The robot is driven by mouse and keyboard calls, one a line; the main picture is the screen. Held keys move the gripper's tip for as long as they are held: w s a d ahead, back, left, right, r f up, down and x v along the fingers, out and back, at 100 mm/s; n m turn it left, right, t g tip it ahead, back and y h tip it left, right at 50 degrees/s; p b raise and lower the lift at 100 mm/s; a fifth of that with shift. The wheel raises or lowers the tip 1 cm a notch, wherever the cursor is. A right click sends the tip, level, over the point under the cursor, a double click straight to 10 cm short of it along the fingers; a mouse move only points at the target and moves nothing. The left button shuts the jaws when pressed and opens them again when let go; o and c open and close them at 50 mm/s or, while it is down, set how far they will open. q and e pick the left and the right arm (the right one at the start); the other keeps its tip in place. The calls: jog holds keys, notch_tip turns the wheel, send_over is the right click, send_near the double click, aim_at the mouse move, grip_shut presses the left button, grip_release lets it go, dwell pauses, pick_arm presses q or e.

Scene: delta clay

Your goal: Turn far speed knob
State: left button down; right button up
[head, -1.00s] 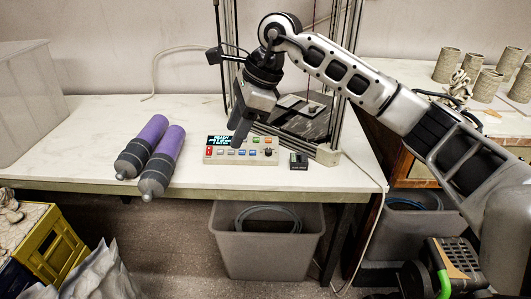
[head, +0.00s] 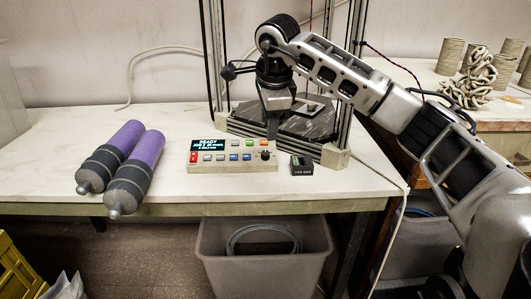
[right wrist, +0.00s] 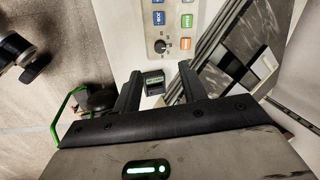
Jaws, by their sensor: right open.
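The control panel (head: 232,167) is a pale box on the table with a lit READY screen (head: 211,145) and coloured buttons. Its dark round knob (head: 265,156) sits at the right end. In the right wrist view the knob (right wrist: 160,46) has a printed scale around it and lies just beyond the fingertips. My right gripper (head: 272,130) points down above and behind the knob in the head view. In the right wrist view its two fingers (right wrist: 160,72) are apart, with nothing gripped. My left gripper is not in view.
A small black box (head: 301,165) stands right of the panel. It shows between the fingers in the right wrist view (right wrist: 154,84). A metal frame with a dark plate (head: 290,126) stands close behind. Two purple-and-grey cylinders (head: 124,172) lie left. The table between is clear.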

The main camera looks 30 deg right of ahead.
aim_at(266, 153)
jog(key=b+x, duration=0.1)
jog(key=x, duration=0.8)
jog(key=shift+f, duration=0.15)
grip_shut()
